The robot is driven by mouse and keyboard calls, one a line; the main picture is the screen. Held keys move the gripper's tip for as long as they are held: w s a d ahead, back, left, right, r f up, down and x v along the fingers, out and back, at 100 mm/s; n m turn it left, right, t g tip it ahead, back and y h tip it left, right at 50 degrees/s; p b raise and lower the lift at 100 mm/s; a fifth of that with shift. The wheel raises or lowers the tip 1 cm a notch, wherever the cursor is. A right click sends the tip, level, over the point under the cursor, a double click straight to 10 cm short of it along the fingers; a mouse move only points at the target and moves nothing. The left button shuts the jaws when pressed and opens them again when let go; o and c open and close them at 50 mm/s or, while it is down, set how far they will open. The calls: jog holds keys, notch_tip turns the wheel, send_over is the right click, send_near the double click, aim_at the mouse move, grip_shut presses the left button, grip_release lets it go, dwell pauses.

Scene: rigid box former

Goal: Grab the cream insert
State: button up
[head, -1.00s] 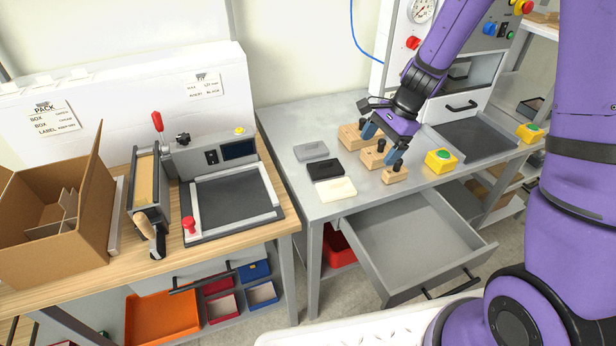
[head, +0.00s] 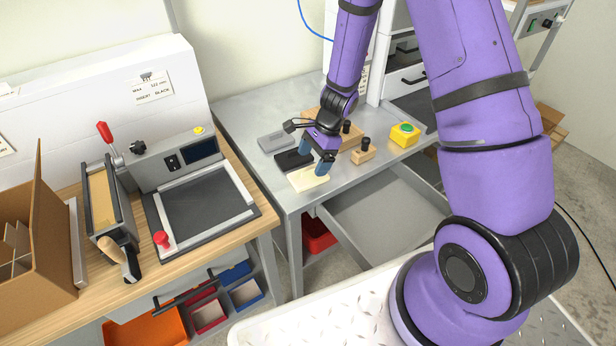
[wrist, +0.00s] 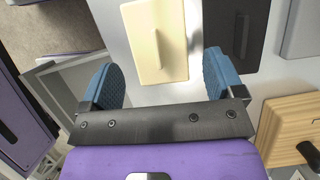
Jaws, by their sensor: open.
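The cream insert (head: 309,179) is a flat pale plate with a raised rib, lying on the grey metal table near its front edge. It also shows in the wrist view (wrist: 150,42), ahead of my gripper and between the lines of its two fingers. My gripper (head: 314,167) is open and empty, with blue finger pads, just above or beside the insert; the head view does not show the exact height. In the wrist view my gripper (wrist: 165,82) has its right pad beside the black insert (wrist: 236,32). In the head view the black insert (head: 293,160) lies just behind the cream one.
A grey insert (head: 276,141) lies behind the black one. Wooden blocks with black knobs (head: 363,153) and a yellow box with a green button (head: 404,134) stand to the right. An open drawer (head: 375,215) juts out below the table front.

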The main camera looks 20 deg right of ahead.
aim_at(308, 171)
jog(key=shift+x, duration=2.2)
jog(key=shift+s, duration=0.2)
jog(key=c, duration=0.7)
jog(key=shift+r, duration=0.1)
